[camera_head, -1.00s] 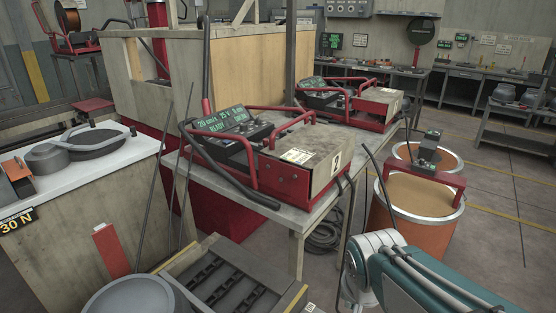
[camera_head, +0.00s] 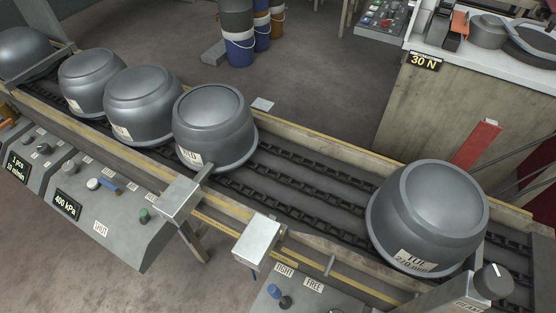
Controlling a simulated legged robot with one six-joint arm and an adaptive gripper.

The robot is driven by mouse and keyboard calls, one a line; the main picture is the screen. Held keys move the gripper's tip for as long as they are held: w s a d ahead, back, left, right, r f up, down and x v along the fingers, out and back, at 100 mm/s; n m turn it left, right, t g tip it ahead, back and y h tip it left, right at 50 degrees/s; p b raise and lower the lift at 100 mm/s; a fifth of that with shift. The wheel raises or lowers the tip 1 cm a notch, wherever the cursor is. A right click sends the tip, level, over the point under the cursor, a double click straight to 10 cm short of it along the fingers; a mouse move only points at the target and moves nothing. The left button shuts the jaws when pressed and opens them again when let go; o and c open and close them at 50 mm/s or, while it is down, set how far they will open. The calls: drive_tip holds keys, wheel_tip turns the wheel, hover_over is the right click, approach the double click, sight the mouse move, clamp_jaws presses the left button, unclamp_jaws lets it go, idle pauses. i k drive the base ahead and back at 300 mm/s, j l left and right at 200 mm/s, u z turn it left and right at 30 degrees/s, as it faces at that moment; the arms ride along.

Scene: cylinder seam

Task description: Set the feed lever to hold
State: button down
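No lever with a readable feed or hold label shows. Control panels stand along the near side of a conveyor (camera_head: 310,190). The left panel has a green display (camera_head: 18,168) reading about "1 pcs 10 m/min", with small knobs. Beside it a panel with a "400 kPa" display (camera_head: 67,205) carries a small blue and orange handle (camera_head: 108,186) and a green knob (camera_head: 144,215). A front panel (camera_head: 300,299) has a blue knob (camera_head: 273,291) and labels that look like "RIGHT" and "FREE". A dark round knob (camera_head: 494,281) sits at the lower right. My gripper is out of view.
Several grey pots, such as one near the middle (camera_head: 212,125) and a larger one at right (camera_head: 430,215), sit on the conveyor. Metal boxes (camera_head: 257,240) stick out on its near side. Buckets (camera_head: 238,45) stand behind. Bare floor (camera_head: 330,85) lies beyond the conveyor.

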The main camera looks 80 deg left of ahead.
sight(145, 218)
drive_tip(key=u, duration=4)
drive_tip(key=k+j, duration=0.1)
drive_tip(key=j, duration=0.15)
